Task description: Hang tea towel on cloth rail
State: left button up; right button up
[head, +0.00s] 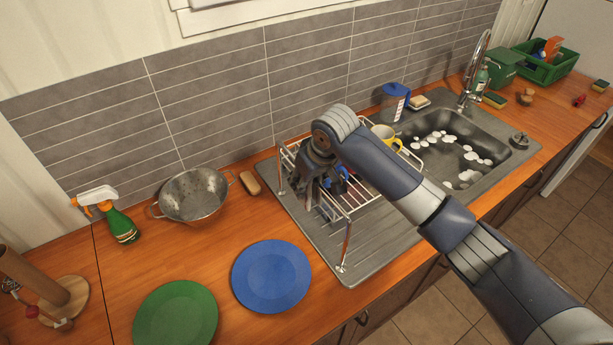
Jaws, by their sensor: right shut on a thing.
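No tea towel and no cloth rail can be made out in the head view. My right gripper (317,188) points down at the left end of the wire dish rack (348,212). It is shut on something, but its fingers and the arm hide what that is. Small blue and red items show just right of the gripper, inside the rack. My left gripper is not in view.
The rack stands on the grey drainer (310,230), left of the sink with suds. A blue plate (271,276), green plate (177,314), colander (194,196), brown sponge (250,183) and spray bottle (122,226) are on the wooden counter.

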jog(key=shift+f, duration=0.25)
jog(key=o, duration=1.1)
